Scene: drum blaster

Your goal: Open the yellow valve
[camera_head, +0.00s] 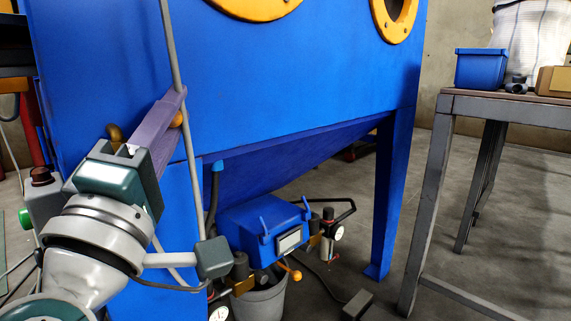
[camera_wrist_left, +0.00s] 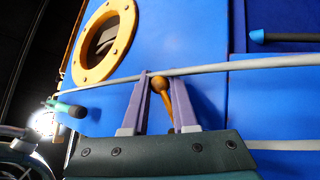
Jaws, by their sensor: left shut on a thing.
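My left gripper (camera_head: 176,100) reaches up to the front of the blue blasting cabinet (camera_head: 290,70) at the left. Its purple fingers are closed around a yellow-orange valve lever. In the left wrist view the lever's round knob (camera_wrist_left: 159,84) shows between the two fingertips (camera_wrist_left: 162,78), with its stem running down between the fingers. In the head view only part of the orange knob (camera_head: 178,119) shows beside the fingers; the rest is hidden. A grey hose (camera_wrist_left: 230,66) runs across the cabinet just by the fingertips. My right gripper is not in view.
Under the cabinet hang a blue box (camera_head: 262,226), gauges (camera_head: 338,232) and a small orange knob (camera_head: 296,275) above a grey bucket (camera_head: 262,303). A metal table (camera_head: 510,106) with a blue bin (camera_head: 481,69) stands at right. The floor between is mostly clear.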

